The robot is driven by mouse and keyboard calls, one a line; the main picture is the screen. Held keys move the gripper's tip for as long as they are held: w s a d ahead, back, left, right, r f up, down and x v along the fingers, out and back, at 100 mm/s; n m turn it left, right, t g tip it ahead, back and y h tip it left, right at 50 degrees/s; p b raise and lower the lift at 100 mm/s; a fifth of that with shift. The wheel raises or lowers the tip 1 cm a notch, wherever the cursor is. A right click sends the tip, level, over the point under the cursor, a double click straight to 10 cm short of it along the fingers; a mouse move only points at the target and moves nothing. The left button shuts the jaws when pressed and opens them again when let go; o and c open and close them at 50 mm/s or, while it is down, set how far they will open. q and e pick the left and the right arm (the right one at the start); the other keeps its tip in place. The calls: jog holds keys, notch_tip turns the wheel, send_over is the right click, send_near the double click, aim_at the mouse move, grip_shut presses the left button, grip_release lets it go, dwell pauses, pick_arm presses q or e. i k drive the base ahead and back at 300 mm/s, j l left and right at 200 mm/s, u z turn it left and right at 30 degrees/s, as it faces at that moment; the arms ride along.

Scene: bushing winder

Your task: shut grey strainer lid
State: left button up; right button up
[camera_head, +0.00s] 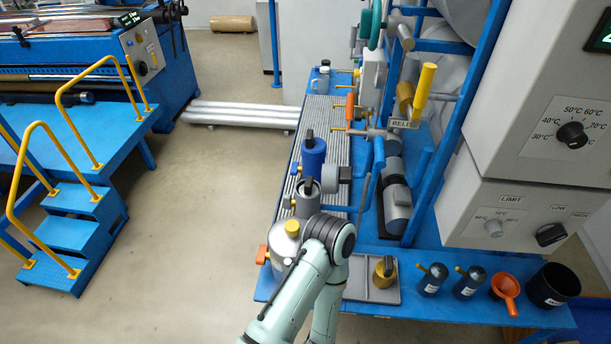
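A grey strainer (306,200) stands at the left side of the blue bench, just behind my bent arm. A dark handle shows on its top. A round grey disc (330,178) stands at its right side; it looks like the strainer's lid, raised, but I cannot tell for sure. A blue strainer (313,158) with a dark handle stands behind it. One pale green arm of mine comes up from the bottom and bends in front of the grey strainer, covering its lower right. Neither of my grippers shows.
A steel vessel (284,244) with yellow and orange knobs stands left of my arm. A grey tray with a brass weight (383,272), dark bottles (432,279), an orange funnel (506,287) and a black pot (549,287) line the front.

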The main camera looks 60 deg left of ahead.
aim_at(334, 174)
jog(key=i+u, duration=0.15)
jog(key=u, duration=0.3)
jog(key=i+u, duration=0.1)
jog(key=u, duration=0.3)
jog(key=i+l+u, duration=0.15)
jog(key=u, duration=0.3)
jog(key=l+u, duration=0.15)
jog(key=u, duration=0.25)
jog(key=i+l+u, duration=0.15)
jog(key=u, duration=0.3)
jog(key=k+u, duration=0.15)
jog(key=u, duration=0.3)
jog(key=k+l+u, duration=0.1)
jog(key=u, duration=0.4)
